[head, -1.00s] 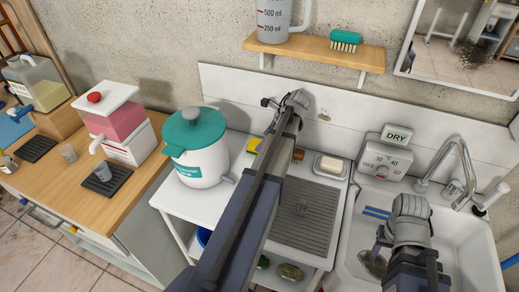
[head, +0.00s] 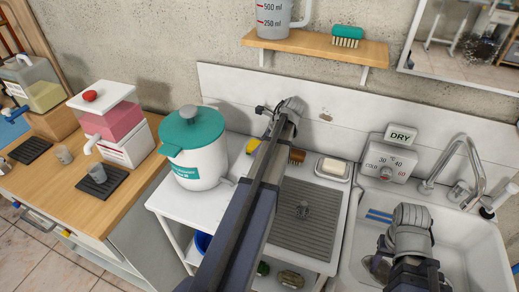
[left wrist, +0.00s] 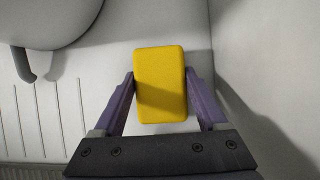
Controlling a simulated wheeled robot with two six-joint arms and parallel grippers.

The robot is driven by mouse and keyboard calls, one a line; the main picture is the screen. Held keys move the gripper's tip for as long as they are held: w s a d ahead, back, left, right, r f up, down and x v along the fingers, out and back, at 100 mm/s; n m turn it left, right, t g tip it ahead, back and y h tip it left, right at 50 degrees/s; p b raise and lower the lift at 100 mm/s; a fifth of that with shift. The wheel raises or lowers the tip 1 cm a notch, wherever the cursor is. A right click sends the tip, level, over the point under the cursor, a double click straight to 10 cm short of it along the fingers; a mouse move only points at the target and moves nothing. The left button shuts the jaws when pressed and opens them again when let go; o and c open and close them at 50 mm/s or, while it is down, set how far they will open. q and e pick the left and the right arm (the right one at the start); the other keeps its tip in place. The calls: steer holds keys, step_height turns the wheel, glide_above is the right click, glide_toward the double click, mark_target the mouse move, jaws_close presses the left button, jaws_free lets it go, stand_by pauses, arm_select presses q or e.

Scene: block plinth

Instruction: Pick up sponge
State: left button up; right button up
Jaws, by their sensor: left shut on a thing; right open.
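The yellow sponge (left wrist: 160,83) stands out in the left wrist view, above a pale surface, with one finger of my left gripper (left wrist: 160,76) against each long side. The gripper is shut on it. In the head view only a small yellow part of the sponge (head: 252,146) shows beside my left arm, near the back wall; the arm hides the rest and the fingers. I cannot tell whether the sponge still touches the surface. My right gripper (head: 379,262) is open over the sink, partly hidden by its own wrist.
A white pot with a teal lid (head: 193,165) stands left of my left arm. A brown brush (head: 297,156) and a soap dish (head: 332,169) sit behind the ribbed drainboard (head: 305,222). The sink (head: 455,240) and tap (head: 465,165) are right. A wooden shelf (head: 315,50) hangs above.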

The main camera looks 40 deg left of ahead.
arm_select(q)
steer(key=c, duration=0.5)
steer(key=shift+r, duration=0.1)
step_height(320, 180, up, 10)
steer(key=p, duration=1)
steer(key=o, duration=0.7)
steer(key=c, duration=0.6)
